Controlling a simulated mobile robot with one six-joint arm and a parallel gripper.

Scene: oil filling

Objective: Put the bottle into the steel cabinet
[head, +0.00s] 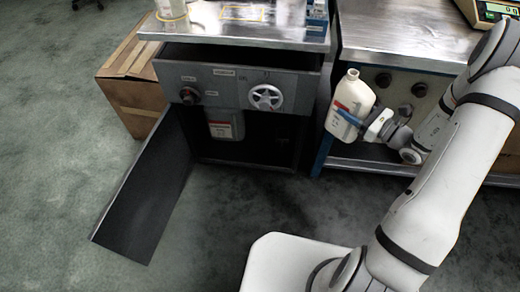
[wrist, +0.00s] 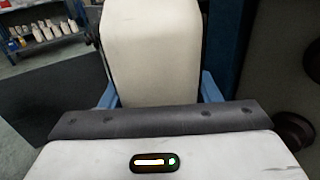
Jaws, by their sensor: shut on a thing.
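The bottle (head: 349,105) is cream-white with an open neck and a red and white label. It is held up in the air, slightly tilted, in front of the steel workbench. My gripper (head: 352,117) is shut on it, with blue fingers around its lower body. In the wrist view the bottle (wrist: 152,55) fills the upper middle between the blue fingers (wrist: 158,92). The steel cabinet (head: 240,88) stands left of the bottle. Its door (head: 148,195) hangs wide open to the left. A grey container with a label (head: 222,128) shows in the dark opening; the inside is hard to make out.
A cardboard box (head: 135,85) stands left of the cabinet. A workbench with a steel top (head: 400,35) and lower shelf stands right, behind the bottle. A scale (head: 490,10) sits on it. Several bottles (wrist: 40,32) stand on a far shelf. The floor before the cabinet is clear.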

